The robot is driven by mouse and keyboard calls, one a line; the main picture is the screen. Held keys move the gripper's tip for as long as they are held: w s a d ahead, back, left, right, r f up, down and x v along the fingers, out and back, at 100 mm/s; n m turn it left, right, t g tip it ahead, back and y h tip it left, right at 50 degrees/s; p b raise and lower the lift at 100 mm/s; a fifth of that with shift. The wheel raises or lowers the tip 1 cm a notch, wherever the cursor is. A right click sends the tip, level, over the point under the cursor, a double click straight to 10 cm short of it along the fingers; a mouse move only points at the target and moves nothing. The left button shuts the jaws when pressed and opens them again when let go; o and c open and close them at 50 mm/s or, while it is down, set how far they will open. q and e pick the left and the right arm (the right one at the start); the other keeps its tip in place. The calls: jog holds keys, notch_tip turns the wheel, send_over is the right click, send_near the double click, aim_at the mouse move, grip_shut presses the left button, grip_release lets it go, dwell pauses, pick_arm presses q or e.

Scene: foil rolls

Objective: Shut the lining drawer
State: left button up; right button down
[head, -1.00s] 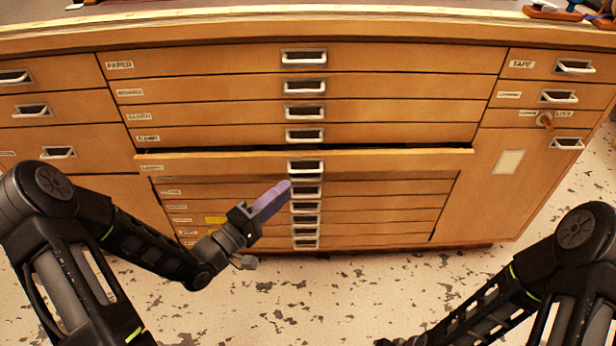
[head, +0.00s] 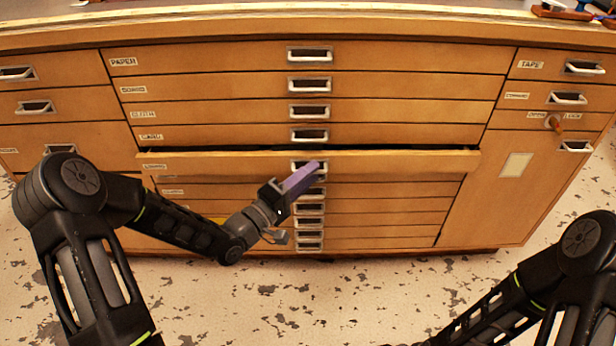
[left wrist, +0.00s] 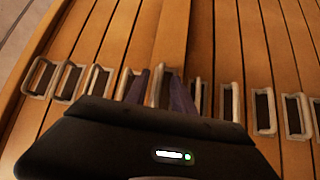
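The lining drawer (head: 400,163) is the wide drawer in the middle of the cabinet. It stands out a little from the cabinet front, with a dark gap along its top edge. Its metal-framed handle (head: 299,165) is partly hidden by my left gripper (head: 312,168), whose purple fingers are at the handle. In the left wrist view the left gripper (left wrist: 160,82) has its two fingers apart, with a handle (left wrist: 163,86) showing between them. I cannot tell whether they touch it. My right gripper is out of view below the head picture.
Shut paper (head: 400,57), board, cloth and other drawers lie above, and several shallow drawers (head: 390,218) below. A door with a key (head: 553,122) is at right. The cabinet top (head: 300,20) overhangs slightly. The speckled floor (head: 300,300) in front is clear.

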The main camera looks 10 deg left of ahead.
pick_arm(q)
jog(key=shift+c, duration=0.4)
grip_shut()
dwell(1.0)
